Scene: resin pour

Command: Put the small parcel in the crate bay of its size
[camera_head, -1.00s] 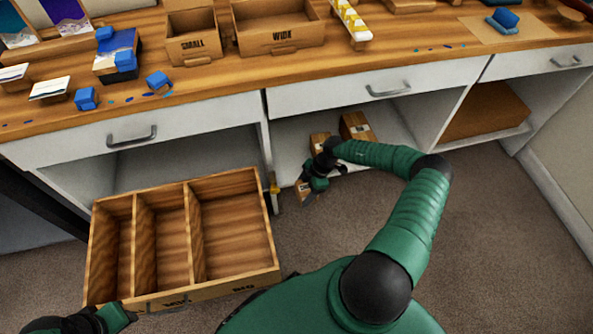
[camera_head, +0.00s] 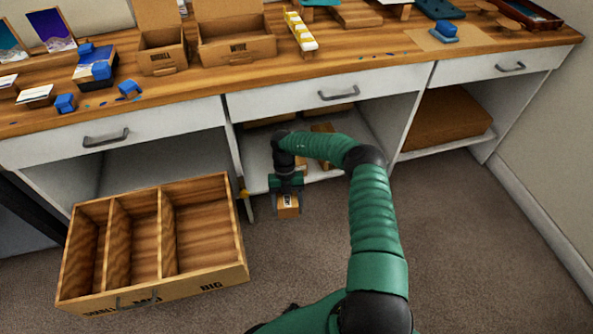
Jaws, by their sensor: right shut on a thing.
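My right gripper (camera_head: 287,197) is shut on a small brown parcel (camera_head: 288,207) with a dark-marked white label. It holds the parcel just outside the open middle shelf of the bench, to the right of the crate. The wooden crate (camera_head: 205,283) stands on the floor at the lower left. Two dividers split it into three empty bays. Its front reads BIG at the right bay (camera_head: 207,240); the lettering at the left bay (camera_head: 85,265) and middle bay (camera_head: 143,250) is harder to read. My left gripper is out of view.
Other brown parcels (camera_head: 325,142) sit on the middle shelf behind my right arm. The bench (camera_head: 200,100) carries cardboard boxes marked SMALL (camera_head: 165,58) and WIDE (camera_head: 240,48), and blue blocks. Carpet (camera_head: 275,265) is clear between the crate and my right arm.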

